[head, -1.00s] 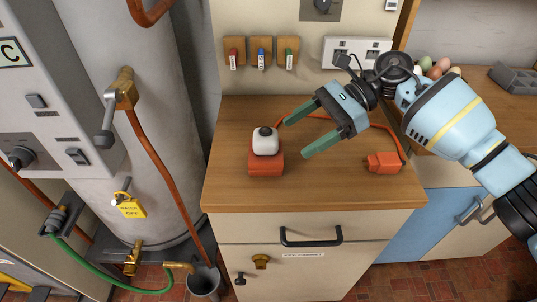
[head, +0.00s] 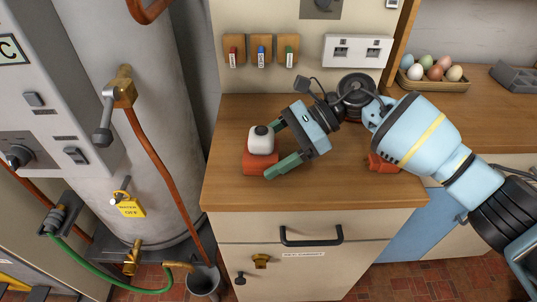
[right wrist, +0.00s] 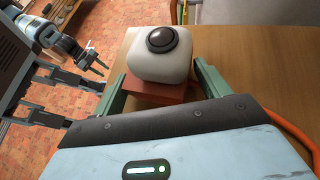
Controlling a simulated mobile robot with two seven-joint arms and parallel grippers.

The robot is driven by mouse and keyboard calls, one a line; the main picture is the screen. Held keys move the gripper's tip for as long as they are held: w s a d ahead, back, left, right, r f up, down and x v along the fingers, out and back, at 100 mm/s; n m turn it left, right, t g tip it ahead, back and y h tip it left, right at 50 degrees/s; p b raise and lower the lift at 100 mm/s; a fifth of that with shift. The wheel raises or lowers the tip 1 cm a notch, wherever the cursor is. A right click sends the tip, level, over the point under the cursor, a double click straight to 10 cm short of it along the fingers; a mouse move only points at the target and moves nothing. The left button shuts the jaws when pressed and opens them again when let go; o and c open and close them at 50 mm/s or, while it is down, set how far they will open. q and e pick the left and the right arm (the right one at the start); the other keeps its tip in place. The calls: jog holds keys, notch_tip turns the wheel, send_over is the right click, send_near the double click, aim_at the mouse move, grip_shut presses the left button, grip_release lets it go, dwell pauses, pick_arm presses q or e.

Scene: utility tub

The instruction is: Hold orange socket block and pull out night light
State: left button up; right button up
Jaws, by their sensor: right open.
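The orange socket block (head: 259,165) sits on the wooden counter, with the white night light (head: 262,147) and its dark round top upright on it. My right gripper (head: 271,150) is open at the block's right side. Its near finger reaches along the block's front right corner, and its far finger is behind the night light's right edge. In the right wrist view the night light (right wrist: 160,66) and block (right wrist: 160,93) show ahead between the green fingers; contact is unclear. My left gripper is out of the head view; a pale blue arm with dark fingers (right wrist: 95,62) shows small in the right wrist view.
An orange plug (head: 383,164) lies on the counter, partly behind my right arm. A wall outlet (head: 357,50), hanging tags and an egg tray (head: 434,84) are at the back. A tank with pipes stands left. The counter's front (head: 310,197) is clear.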

jog(key=c, duration=0.5)
jog(key=shift+c, duration=0.3)
jog(key=o, duration=0.9)
jog(key=shift+c, duration=0.2)
